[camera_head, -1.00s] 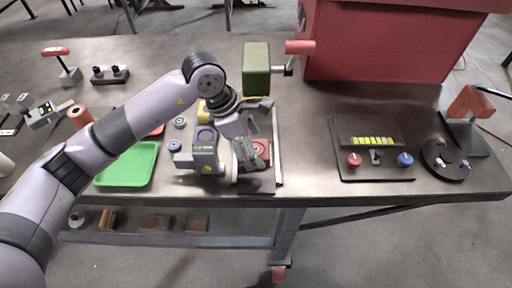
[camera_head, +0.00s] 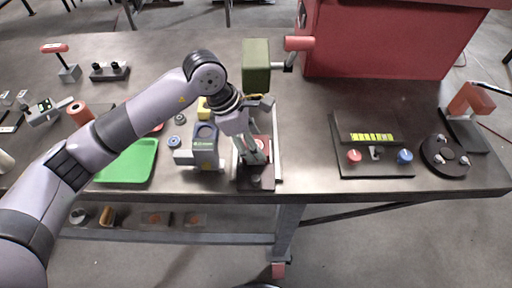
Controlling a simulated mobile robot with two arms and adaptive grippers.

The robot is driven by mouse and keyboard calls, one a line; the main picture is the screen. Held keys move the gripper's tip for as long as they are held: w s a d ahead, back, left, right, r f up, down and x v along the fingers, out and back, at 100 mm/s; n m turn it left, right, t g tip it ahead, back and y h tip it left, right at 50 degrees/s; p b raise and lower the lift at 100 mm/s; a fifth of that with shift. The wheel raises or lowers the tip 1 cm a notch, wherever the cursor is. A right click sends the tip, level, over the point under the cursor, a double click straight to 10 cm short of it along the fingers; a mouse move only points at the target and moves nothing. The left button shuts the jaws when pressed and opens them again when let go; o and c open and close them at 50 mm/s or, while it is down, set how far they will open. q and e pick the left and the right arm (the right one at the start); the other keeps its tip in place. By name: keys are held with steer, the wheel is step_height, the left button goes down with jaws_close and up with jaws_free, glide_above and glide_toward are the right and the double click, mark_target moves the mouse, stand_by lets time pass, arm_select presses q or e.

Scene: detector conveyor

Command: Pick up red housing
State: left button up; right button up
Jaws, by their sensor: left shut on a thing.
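The red housing (camera_head: 264,142) is at the dark-red fixture (camera_head: 256,183) on the narrow track near the table's front edge. Only a small part of it shows; my gripper hides the rest. My left gripper (camera_head: 254,158) reaches down from above with its fingers around the housing and is shut on it. I cannot tell whether the housing is clear of the fixture. My right gripper is not in view.
A grey device (camera_head: 206,147) stands close left of my gripper, and a green tray (camera_head: 128,162) lies farther left. A panel with knobs (camera_head: 375,171) is at right. The table between is clear.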

arm_select(q)
steer(key=c, duration=0.4)
steer(key=shift+r, duration=0.1)
steer(key=shift+a+r+b, duration=0.1)
steer(key=shift+r+b, duration=1.85)
steer(key=shift+r, duration=8.05)
